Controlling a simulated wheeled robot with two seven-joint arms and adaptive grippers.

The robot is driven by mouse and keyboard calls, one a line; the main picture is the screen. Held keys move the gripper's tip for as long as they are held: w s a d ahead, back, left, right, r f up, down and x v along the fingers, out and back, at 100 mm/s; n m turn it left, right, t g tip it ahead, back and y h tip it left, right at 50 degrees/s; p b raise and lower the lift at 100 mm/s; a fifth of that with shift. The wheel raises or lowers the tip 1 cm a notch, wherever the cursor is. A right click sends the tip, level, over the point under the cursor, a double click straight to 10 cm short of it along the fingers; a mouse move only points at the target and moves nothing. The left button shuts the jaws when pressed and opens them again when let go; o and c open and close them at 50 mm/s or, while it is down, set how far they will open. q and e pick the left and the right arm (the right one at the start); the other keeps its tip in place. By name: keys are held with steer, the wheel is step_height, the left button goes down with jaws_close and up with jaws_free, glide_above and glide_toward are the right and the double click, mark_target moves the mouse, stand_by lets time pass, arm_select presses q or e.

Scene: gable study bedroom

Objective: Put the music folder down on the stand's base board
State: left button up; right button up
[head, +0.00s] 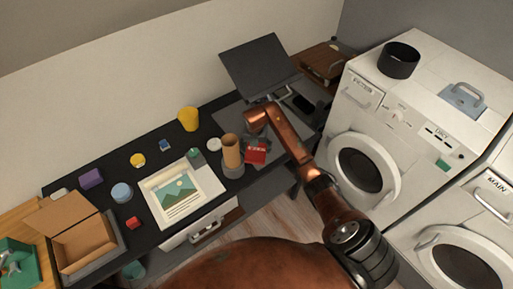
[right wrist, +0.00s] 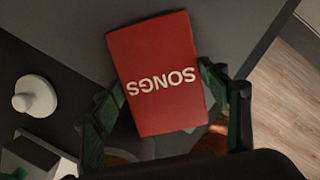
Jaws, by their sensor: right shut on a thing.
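The red music folder (head: 256,154), with "SONGS" in white on its cover, also shows in the right wrist view (right wrist: 160,55). My right gripper (right wrist: 168,105) is shut on it, with green fingers at both sides of its near end. In the head view my right gripper (head: 255,146) is small and partly hidden by my arm. The stand (head: 260,66) has a dark tilted panel at the back of the desk. Its grey base board (head: 232,117) lies below the panel, partly hidden by my arm. The folder appears over a grey surface; I cannot tell whether it touches. My left gripper is not in view.
A brown cylinder (head: 232,151) on a grey foot and a white round object (head: 214,144) stand left of the folder. A yellow cup (head: 189,118), a picture sheet (head: 182,193) and a cardboard box (head: 75,240) are further left. White washing machines (head: 425,90) stand at the right.

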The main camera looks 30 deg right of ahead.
mark_target(256, 153)
steer(key=o, duration=1.3)
step_height(256, 153, up, 12)
steer(key=s+a, duration=0.1)
steer(key=shift+s+a+p, duration=0.25)
steer(key=shift+s+p, duration=0.05)
steer(key=shift+s, duration=0.1)
